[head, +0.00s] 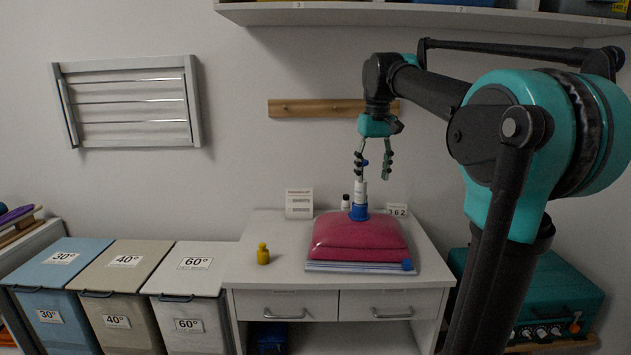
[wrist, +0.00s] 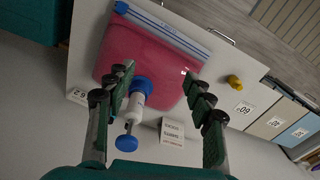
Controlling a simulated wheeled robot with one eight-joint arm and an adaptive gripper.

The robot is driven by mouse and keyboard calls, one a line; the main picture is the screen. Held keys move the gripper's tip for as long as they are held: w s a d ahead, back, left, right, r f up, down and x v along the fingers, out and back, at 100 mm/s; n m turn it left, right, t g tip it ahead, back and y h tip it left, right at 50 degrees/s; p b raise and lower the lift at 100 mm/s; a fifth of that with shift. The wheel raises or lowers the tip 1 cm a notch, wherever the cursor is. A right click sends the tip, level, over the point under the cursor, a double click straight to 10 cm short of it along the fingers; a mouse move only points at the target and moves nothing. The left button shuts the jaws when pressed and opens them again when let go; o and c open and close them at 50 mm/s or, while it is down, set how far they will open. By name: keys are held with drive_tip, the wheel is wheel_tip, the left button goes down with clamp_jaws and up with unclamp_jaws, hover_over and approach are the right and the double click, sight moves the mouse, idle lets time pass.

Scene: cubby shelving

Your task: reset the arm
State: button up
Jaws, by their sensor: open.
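A white and blue pump-like item (head: 360,193) stands upright below and between the fingers, at the pink stack's far side. In the wrist view the item (wrist: 133,104) appears nearer the left finger, which partly overlaps it. Whether they touch cannot be told.
Lidded bins (head: 190,268) stand at left. A wooden peg rail (head: 300,108) and an overhead shelf (head: 400,15) are near my arm.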

drive_tip(key=s+d+f+t, duration=0.1)
drive_tip(key=s+f, duration=0.6)
drive_tip(key=f, duration=0.4)
drive_tip(key=s+d+f+m+t, duration=0.1)
drive_tip(key=s+f, duration=0.6)
drive_tip(key=f, duration=0.5)
drive_tip(key=s+d+f+m+t, duration=0.1)
drive_tip(key=s+f, duration=0.6)
drive_tip(key=f, duration=0.5)
drive_tip(key=shift+s+d+f+t, duration=0.25)
drive_tip(key=shift+s+d+t, duration=0.05)
drive_tip(key=shift+d+t, duration=0.1)
